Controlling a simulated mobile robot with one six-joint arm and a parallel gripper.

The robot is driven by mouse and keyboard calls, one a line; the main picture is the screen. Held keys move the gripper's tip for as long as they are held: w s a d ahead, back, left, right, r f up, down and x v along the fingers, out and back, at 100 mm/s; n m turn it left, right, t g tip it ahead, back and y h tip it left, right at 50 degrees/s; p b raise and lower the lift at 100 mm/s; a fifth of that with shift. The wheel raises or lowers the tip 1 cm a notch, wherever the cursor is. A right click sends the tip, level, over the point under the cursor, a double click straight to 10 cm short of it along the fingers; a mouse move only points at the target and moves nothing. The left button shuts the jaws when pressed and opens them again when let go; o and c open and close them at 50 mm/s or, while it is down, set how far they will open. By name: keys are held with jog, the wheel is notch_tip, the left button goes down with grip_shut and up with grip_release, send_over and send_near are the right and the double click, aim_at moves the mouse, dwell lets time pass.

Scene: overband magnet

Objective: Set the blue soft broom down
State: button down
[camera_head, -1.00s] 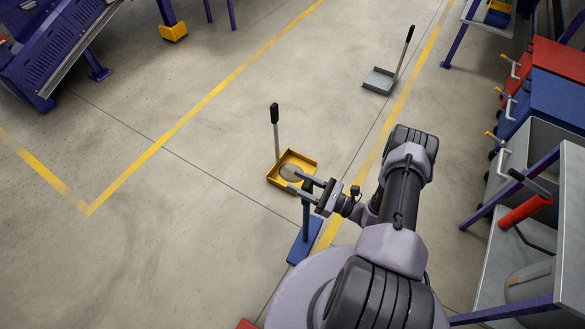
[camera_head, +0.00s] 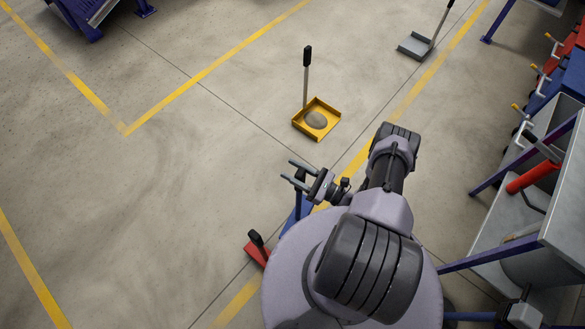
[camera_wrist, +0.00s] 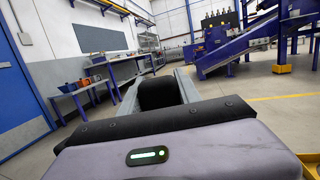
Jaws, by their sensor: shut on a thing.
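My gripper (camera_head: 297,176) is shut on the blue soft broom. The broom's blue head (camera_head: 302,212) shows below the gripper in the head view, partly hidden by my arm. In the wrist view the black grip of its handle (camera_wrist: 160,93) sits between the two fingers. The broom hangs roughly upright. I cannot tell whether its head touches the floor.
A yellow dustpan (camera_head: 322,135) with a grey patch in it stands ahead on the floor. A grey dustpan (camera_head: 413,46) is farther off. A red tool (camera_head: 257,251) with a black handle lies close by at lower left. Benches line the right. Floor at left is clear.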

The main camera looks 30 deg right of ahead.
notch_tip(320, 180, down, 9)
jog(key=b, duration=0.6)
jog(key=shift+b, duration=0.35)
jog(key=c, duration=0.8)
grip_release()
jog(key=shift+o, duration=0.2)
jog(key=shift+s+d, duration=0.1)
jog(key=v, duration=1.1)
jog(key=shift+s+d, duration=0.2)
jog(key=shift+s, duration=0.1)
jog(key=shift+f, duration=0.1)
